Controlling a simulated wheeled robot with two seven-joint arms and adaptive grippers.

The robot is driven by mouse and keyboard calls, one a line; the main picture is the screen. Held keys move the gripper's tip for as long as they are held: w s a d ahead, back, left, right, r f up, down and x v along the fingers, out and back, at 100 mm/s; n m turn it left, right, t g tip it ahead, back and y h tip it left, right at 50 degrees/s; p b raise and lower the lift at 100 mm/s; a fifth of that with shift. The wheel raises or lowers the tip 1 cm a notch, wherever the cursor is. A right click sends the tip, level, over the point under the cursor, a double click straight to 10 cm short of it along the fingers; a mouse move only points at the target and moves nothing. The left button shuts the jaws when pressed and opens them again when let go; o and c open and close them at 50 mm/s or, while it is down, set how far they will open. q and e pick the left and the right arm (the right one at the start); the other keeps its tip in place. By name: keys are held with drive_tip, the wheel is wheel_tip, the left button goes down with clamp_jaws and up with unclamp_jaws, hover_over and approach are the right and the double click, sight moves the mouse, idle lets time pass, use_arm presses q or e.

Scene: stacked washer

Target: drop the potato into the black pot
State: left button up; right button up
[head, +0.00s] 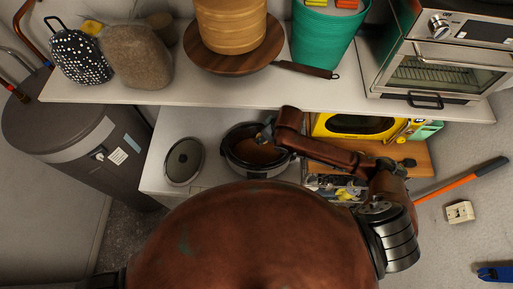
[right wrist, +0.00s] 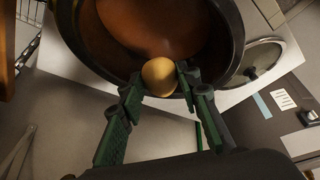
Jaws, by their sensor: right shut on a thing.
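The black pot (head: 243,168) stands on the lower shelf in the head view, with a brown interior. It fills the top of the right wrist view (right wrist: 229,42). The potato (right wrist: 159,76), round and yellow-brown, is between the fingertips of my right gripper (right wrist: 160,84), which is shut on it. In the wrist view the potato overlaps the pot's near rim and opening; its height above the pot is hard to tell. In the head view my right gripper (head: 266,137) is over the pot's opening, and the potato is not clearly visible there. My left gripper is not in view.
A round glass lid (head: 184,161) lies left of the pot. A yellow appliance (head: 355,125) and a wooden board (head: 418,157) are to its right. The white upper shelf (head: 210,97) runs behind and above.

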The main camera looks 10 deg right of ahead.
wheel_tip(320, 180, down, 4)
drive_tip(key=shift+r, duration=0.1)
drive_tip(key=shift+f, duration=0.8)
drive_tip(key=o, duration=1.2)
drive_tip(key=shift+o, duration=0.2)
drive_tip(key=v, duration=0.7)
drive_tip(key=shift+r, duration=0.25)
drive_tip(key=shift+s+f, duration=0.1)
drive_tip(key=shift+s, duration=0.1)
